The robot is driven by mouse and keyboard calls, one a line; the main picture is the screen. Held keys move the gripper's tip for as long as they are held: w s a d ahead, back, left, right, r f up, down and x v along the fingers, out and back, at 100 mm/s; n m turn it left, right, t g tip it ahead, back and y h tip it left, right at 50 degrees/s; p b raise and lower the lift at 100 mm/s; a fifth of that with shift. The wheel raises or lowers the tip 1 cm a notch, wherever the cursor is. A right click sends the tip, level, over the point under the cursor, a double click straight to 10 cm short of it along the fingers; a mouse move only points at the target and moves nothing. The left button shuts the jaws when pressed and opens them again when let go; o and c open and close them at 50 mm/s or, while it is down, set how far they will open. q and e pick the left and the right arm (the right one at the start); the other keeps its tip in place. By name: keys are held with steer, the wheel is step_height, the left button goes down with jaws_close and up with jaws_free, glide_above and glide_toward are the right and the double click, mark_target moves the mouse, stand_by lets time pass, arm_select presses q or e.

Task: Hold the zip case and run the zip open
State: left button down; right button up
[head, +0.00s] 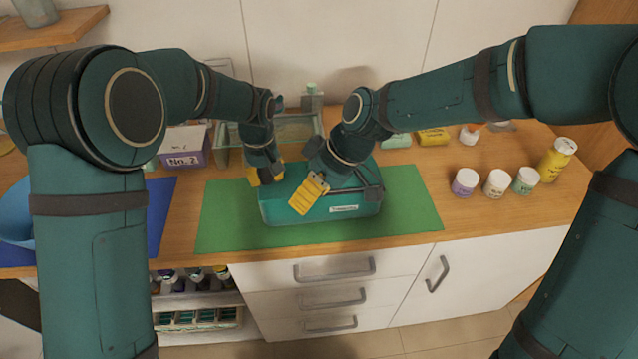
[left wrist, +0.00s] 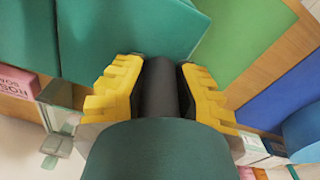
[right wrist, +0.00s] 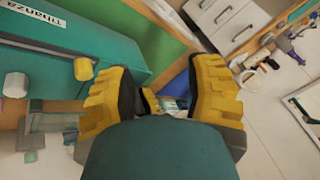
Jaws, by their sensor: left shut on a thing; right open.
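The teal zip case (head: 275,212) lies on a green mat (head: 415,215), its white label facing the front. My left gripper (head: 265,174) is at the case's left end. In the left wrist view its yellow fingers (left wrist: 160,90) are shut on a dark piece beside the teal case (left wrist: 130,25); I take this as part of the case. My right gripper (head: 311,192) is open above the case's front left part and hides some of it. In the right wrist view its fingers (right wrist: 160,95) are spread beside the labelled case (right wrist: 75,50).
Behind the case stands a glass-like box (head: 290,128). Several small jars (head: 497,182) and a yellow bottle (head: 556,160) stand at right. A blue mat (head: 165,205) and a purple-white box (head: 185,148) are at left. The mat's right part is clear.

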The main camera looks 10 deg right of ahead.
steer(key=w+d+r+n+t+h, duration=0.1)
steer(key=w+d+r+t+h, duration=0.1)
steer(key=w+d+r+t, duration=0.3)
steer(key=w+f, duration=0.1)
steer(key=f, duration=0.3)
steer(key=w+a+f+g, duration=0.1)
steer(key=f, duration=0.3)
steer(key=w+a+f+g, duration=0.1)
steer(key=f, duration=0.3)
steer(key=shift+w+a, duration=0.15)
steer(key=shift+w, duration=0.15)
jaws_close()
